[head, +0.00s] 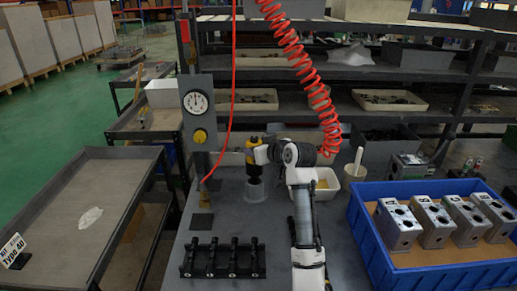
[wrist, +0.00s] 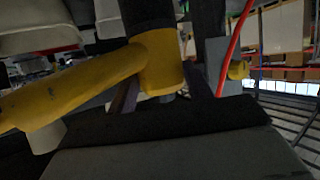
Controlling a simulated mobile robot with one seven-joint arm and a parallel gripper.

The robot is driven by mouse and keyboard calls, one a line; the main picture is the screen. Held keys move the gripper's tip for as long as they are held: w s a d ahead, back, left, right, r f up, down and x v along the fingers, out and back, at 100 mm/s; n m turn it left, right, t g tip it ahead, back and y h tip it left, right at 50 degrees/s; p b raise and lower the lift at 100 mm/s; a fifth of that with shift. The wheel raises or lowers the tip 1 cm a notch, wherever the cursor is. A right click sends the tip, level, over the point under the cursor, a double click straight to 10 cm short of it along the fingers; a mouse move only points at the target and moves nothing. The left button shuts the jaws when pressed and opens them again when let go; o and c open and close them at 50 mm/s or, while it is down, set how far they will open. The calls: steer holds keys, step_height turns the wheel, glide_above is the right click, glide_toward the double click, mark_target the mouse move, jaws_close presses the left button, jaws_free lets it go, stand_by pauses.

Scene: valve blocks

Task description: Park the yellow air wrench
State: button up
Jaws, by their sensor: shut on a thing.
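The yellow air wrench (head: 251,158) is above the middle of the bench in the head view, its dark end pointing down. My gripper (head: 261,153) is shut on it from the right. A translucent cup-like holder (head: 255,191) stands on the bench directly under the wrench. The wrench's lower end is at or just inside its rim; I cannot tell which.
A blue crate (head: 435,268) with several metal valve blocks stands at right. A white bin (head: 325,184) and a post with a gauge (head: 196,101) are near. A red coiled hose (head: 304,65) hangs above.

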steer(key=shift+s+f+b, duration=0.2)
steer(key=shift+f+b, duration=0.35)
steer(key=shift+f, duration=0.1)
